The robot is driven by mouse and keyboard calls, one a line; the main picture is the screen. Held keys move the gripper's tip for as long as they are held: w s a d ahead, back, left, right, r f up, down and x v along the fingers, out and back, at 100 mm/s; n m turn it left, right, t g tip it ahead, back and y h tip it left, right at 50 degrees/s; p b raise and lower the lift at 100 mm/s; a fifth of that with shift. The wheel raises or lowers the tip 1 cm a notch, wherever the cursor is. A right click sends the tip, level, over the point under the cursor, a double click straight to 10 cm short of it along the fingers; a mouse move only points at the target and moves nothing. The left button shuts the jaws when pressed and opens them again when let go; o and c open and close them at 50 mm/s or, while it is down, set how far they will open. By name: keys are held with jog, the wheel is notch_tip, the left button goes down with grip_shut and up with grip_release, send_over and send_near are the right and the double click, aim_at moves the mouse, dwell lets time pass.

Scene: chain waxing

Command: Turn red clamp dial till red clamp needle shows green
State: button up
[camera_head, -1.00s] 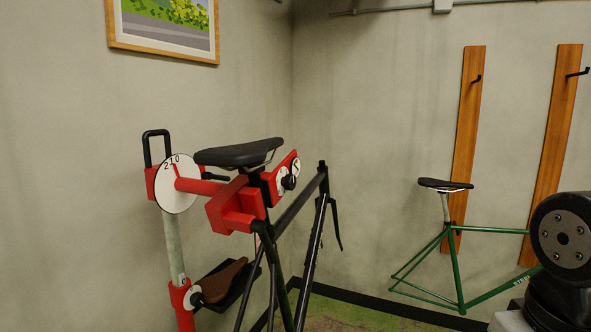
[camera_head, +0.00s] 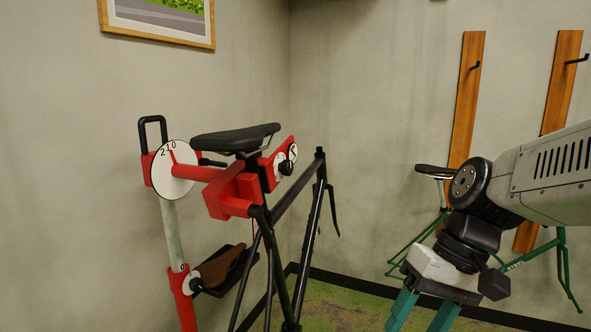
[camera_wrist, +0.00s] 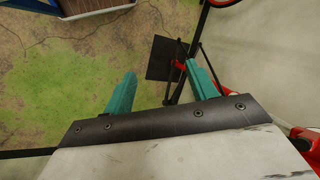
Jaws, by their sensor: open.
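The red clamp (camera_head: 232,194) sits on the repair stand at left and holds a black bike frame (camera_head: 296,199) by the seat post. At its right end is a small white gauge face (camera_head: 278,161) beside a black dial knob (camera_head: 286,168). The needle and any green zone are too small to read. My gripper (camera_head: 422,314) is at lower right, well apart from the clamp, with teal fingers pointing down. In the wrist view, my gripper (camera_wrist: 162,75) is open and empty. Red parts at that view's right edge cannot be told apart.
A large white disc (camera_head: 170,181) marked 2 1 0 stands left of the clamp. A green bike frame (camera_head: 564,252) is behind my arm. Open floor lies between stand and gripper.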

jog(key=w+a+r+n+y, duration=0.2)
jog(key=w+a+y, duration=0.3)
jog(key=w, duration=0.4)
jog(key=n+t+y, duration=0.7)
jog(key=n+t, duration=0.2)
jog(key=n, duration=0.1)
send_near(291, 169)
jog(key=x, duration=0.8)
jog(key=shift+w+a, duration=0.1)
jog(key=shift+a, duration=0.2)
jog(key=c, duration=1)
